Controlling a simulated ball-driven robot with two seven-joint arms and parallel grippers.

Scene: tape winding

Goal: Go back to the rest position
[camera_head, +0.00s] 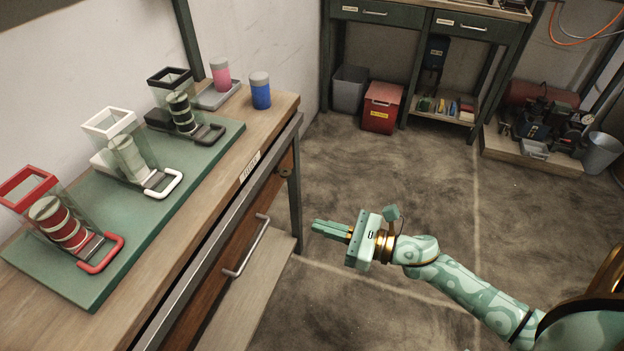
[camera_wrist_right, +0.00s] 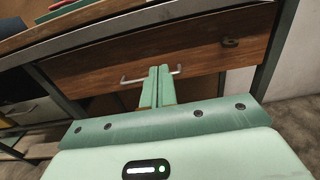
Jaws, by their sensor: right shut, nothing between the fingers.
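My right gripper (camera_head: 318,230) is shut and empty. In the head view it is held over the open floor, to the right of the workbench (camera_head: 278,105), with its fingers pointing left toward the drawer side. In the right wrist view its two fingers (camera_wrist_right: 158,72) are together in front of the brown drawer front (camera_wrist_right: 200,50) and overlap the drawer's metal handle (camera_wrist_right: 132,80). I cannot tell the distance to the handle. My left gripper does not show in either view.
On the bench, a green mat (camera_head: 205,165) carries red (camera_head: 62,222), white (camera_head: 128,155) and black (camera_head: 182,108) tape holders with tape rolls. A pink cup (camera_head: 220,75) and blue cup (camera_head: 260,92) stand behind. The floor (camera_head: 400,180) around my right arm is clear.

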